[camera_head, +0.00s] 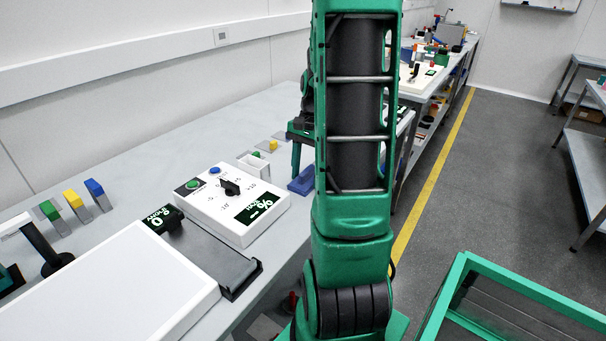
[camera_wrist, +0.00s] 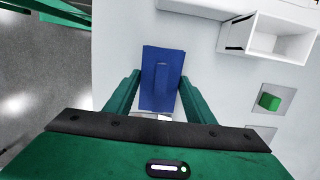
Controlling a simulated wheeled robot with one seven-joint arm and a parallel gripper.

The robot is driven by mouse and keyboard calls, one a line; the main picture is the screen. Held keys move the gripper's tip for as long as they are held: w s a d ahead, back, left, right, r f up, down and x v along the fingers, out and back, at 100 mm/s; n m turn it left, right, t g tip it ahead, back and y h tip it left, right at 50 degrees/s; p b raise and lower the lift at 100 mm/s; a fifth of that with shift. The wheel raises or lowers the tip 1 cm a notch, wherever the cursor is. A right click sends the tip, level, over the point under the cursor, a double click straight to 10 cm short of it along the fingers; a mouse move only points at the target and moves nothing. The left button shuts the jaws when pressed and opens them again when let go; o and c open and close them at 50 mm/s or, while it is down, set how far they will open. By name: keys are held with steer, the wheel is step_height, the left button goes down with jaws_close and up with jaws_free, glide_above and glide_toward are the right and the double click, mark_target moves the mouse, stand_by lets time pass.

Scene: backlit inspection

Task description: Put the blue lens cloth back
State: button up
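The blue lens cloth (camera_wrist: 161,60) lies flat on the pale bench, with a raised ridge along its middle, in the wrist view. In the head view a blue piece, apparently the same cloth (camera_head: 301,184), lies near the bench's front edge, partly behind my arm. My gripper (camera_wrist: 160,77) is open, with one green finger on each side of the cloth's near part; whether they touch it is unclear. In the head view my gripper (camera_head: 298,163) points down just above the cloth and is partly hidden by my arm.
An open white box (camera_wrist: 280,38) stands to the right of the cloth, with a green block (camera_wrist: 269,101) on a small plate. A control box (camera_head: 232,204) with buttons stands on the bench. Green, yellow and blue pieces (camera_head: 95,188) stand further left. A green-framed cart (camera_head: 480,290) stands on the floor.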

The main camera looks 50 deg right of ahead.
steer(key=o, duration=0.4)
steer(key=shift+o, duration=0.2)
steer(key=shift+r, duration=0.1)
step_height(320, 180, up, 12)
steer(key=d, duration=0.2)
steer(key=s+a+f+n, duration=0.2)
steer(key=s+a+n, duration=0.3)
steer(key=s+a, duration=0.2)
steer(key=s+a+f+n+h, duration=0.1)
steer(key=s+a+n, duration=0.4)
steer(key=a, duration=0.7)
steer(key=shift+s+f+n+h, duration=0.3)
steer(key=shift+s+f+n, duration=0.1)
steer(key=shift+s+f, duration=0.4)
steer(key=shift+d, duration=0.1)
